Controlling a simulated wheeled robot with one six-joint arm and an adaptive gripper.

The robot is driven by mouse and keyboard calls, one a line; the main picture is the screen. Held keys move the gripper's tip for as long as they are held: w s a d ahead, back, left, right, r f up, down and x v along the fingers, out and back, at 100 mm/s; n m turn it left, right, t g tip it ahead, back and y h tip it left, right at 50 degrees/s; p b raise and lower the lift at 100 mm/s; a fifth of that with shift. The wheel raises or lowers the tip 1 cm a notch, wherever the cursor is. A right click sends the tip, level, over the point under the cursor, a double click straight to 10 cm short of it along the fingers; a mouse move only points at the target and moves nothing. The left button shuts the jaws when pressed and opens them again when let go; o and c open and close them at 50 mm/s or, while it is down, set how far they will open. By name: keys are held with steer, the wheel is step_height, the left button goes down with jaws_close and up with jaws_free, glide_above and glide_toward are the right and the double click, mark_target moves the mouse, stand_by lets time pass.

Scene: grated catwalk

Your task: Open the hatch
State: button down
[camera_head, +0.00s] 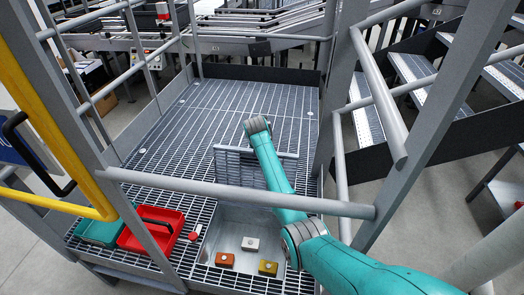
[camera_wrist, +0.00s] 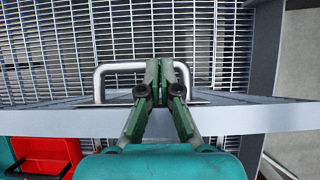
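The hatch lid (camera_head: 232,168) is a grated panel. In the head view it stands raised at a steep angle at the far side of a recess (camera_head: 225,225) in the catwalk floor. Its grey edge (camera_wrist: 60,119) crosses the wrist view. A pale U-shaped handle (camera_wrist: 115,67) sits on the lid. In the head view the fingers are hidden behind my teal arm.
A grey rail (camera_head: 190,187) crosses in front. Bare grating (camera_head: 230,105) lies behind the lid.

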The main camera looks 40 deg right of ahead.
steer(key=shift+s+a+f, duration=0.1)
steer(key=shift+a+f, duration=0.05)
steer(key=shift+a, duration=0.05)
